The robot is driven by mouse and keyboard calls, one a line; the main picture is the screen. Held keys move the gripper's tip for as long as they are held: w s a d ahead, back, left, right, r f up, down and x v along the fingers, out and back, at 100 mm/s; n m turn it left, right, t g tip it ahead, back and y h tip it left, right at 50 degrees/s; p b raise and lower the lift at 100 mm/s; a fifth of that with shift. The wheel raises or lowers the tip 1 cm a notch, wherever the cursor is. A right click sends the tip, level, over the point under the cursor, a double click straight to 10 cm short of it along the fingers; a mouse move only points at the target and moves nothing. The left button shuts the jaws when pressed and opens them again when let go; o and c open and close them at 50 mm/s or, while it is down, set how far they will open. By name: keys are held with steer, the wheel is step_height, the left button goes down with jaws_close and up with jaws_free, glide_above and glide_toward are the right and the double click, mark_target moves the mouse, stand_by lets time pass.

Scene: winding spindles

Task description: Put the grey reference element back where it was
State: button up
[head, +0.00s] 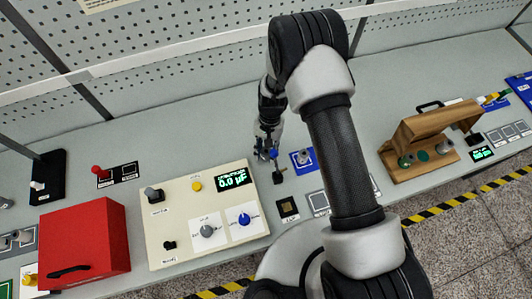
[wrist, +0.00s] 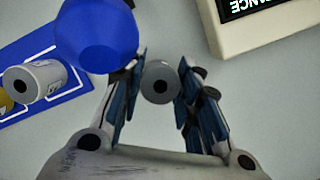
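My gripper (wrist: 161,84) has its two fingers on either side of a grey round element (wrist: 159,92) with a dark centre, and they appear to press on it. In the head view my gripper (head: 268,158) is just right of the beige meter box, and the element in it is too small to make out. A second grey cylinder (wrist: 46,80) with a label is on the blue mat (wrist: 70,101); the mat also shows in the head view (head: 295,164) with a grey piece (head: 304,155) on it.
The beige meter box (head: 185,243) with knobs and a green display stands left of my gripper. A blue rounded object (wrist: 95,35) is close to the left finger. A red box (head: 95,240) stands further left, a wooden holder (head: 432,121) at right.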

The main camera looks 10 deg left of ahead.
steer(key=c, duration=0.6)
